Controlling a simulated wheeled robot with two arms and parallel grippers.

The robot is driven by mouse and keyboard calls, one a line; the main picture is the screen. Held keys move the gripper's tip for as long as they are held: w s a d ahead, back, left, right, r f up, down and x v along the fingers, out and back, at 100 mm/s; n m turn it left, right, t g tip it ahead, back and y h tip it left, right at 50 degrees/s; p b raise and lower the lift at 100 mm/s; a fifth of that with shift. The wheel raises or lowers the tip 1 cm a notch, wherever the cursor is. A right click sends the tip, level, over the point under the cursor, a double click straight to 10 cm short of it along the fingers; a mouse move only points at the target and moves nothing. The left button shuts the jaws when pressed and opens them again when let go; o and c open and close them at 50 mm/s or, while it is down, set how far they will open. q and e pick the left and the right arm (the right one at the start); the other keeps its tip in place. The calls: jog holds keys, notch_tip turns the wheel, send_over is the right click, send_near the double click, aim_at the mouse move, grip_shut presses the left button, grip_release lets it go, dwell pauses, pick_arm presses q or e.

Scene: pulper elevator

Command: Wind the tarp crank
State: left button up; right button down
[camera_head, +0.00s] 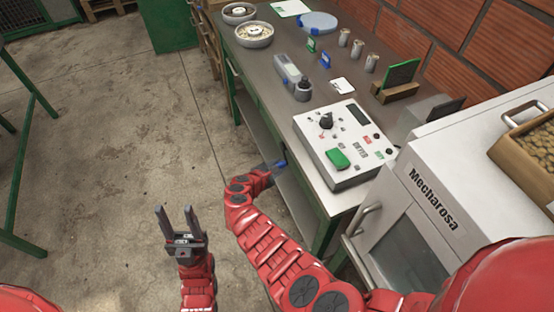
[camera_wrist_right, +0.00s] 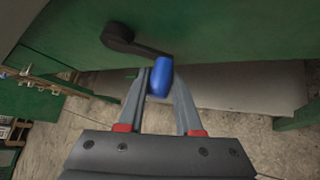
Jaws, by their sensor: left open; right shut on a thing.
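The tarp crank shows in the right wrist view as a dark hub and arm (camera_wrist_right: 120,38) on a green panel, ending in a blue handle (camera_wrist_right: 160,78). My right gripper (camera_wrist_right: 158,88) is shut on the blue handle, with a finger on each side. The rest of the crank is hidden in that view. My left gripper (camera_head: 175,217) is open and empty over the floor, apart from the bench.
The bench (camera_head: 262,75) holds a white control box (camera_head: 340,142) with a green button, bowls, metal cups and small instruments. A white Mecharosa cabinet (camera_head: 420,205) stands at the right. The concrete floor (camera_head: 120,130) is clear left of the bench. A green frame (camera_head: 35,90) stands far left.

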jog(key=shift+r+g+p, duration=0.3)
dwell(0.4)
jog(key=c, duration=0.6)
grip_release()
jog(key=shift+s+f, duration=0.1)
